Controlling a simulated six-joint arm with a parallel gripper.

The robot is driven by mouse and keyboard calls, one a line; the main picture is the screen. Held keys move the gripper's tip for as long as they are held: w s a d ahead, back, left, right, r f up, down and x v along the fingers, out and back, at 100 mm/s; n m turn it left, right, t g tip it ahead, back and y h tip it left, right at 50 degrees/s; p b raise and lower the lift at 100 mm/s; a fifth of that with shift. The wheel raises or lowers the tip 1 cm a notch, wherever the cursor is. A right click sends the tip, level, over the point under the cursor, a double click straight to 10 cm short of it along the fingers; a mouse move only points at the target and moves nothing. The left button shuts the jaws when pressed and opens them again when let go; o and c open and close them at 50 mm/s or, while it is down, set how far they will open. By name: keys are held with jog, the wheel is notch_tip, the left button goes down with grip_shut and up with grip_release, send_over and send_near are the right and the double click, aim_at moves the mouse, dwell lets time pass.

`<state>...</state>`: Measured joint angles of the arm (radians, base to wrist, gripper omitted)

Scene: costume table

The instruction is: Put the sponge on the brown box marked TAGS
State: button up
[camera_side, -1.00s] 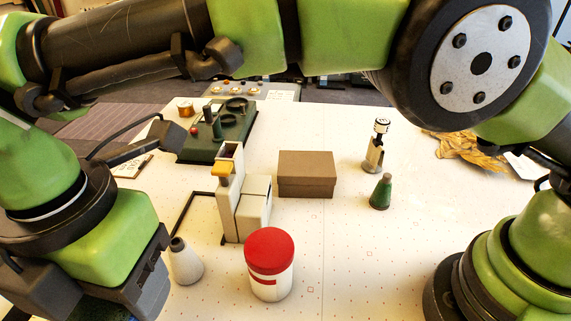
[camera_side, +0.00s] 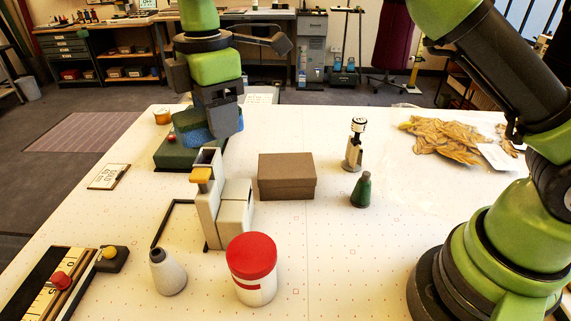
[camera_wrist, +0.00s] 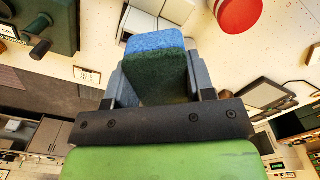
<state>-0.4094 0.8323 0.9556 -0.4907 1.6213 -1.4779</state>
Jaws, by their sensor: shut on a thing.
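My gripper (camera_side: 217,122) is at the back left of the white table, pointing down, above the green device. It is shut on a sponge (camera_side: 193,132), which shows blue in the side view. In the wrist view the sponge (camera_wrist: 157,62) has a blue end and a dark green face and sits between the two fingers. The closed brown box (camera_side: 287,177) stands on the table to the right of my gripper and nearer the camera. Its top is bare. No TAGS marking can be read on it. I cannot make out the box in the wrist view.
A cream device with a yellow lever (camera_side: 202,175) stands just left of the box. A green bottle (camera_side: 362,190) and a stamp (camera_side: 355,146) stand right of the box.

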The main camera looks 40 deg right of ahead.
jog(key=d+m, duration=0.7)
jog(key=d, duration=0.9)
send_over(292, 165)
notch_tip(292, 165, down, 11)
jog(key=shift+f, duration=2.1)
jog(key=o, duration=0.9)
jog(key=shift+f, duration=0.15)
